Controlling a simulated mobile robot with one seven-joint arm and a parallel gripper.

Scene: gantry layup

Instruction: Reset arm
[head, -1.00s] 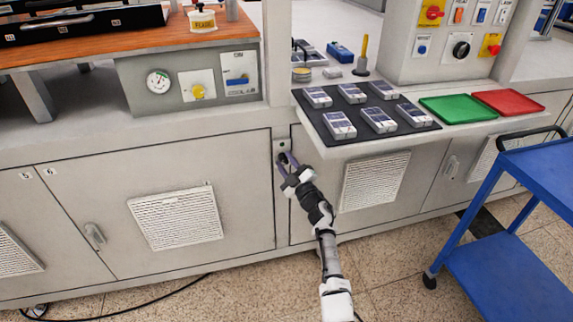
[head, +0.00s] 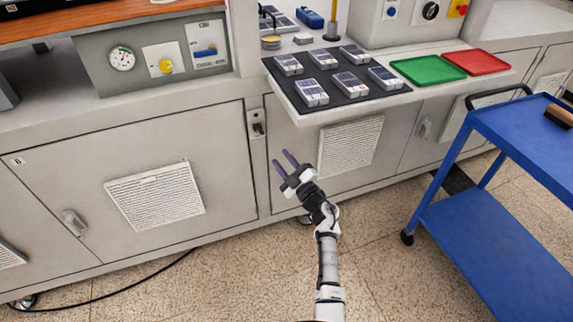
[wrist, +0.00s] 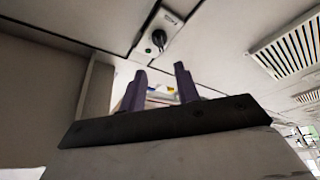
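My gripper (head: 283,163) is open, with its two purple fingers apart and nothing between them. In the head view it is in front of the cabinet, below and a little right of a small switch plate (head: 257,124) on the narrow panel between the doors. The plate carries a dark knob or lever and also shows in the wrist view (wrist: 164,33), beyond the fingertips. The fingers (wrist: 158,84) are apart in the wrist view too and do not touch the plate.
A shelf with a dark mat (head: 330,72) holds several grey devices, beside a green tray (head: 428,69) and a red tray (head: 475,63). A blue cart (head: 490,235) stands at right, with a brown block on top. The floor (head: 215,265) around my arm is mostly clear.

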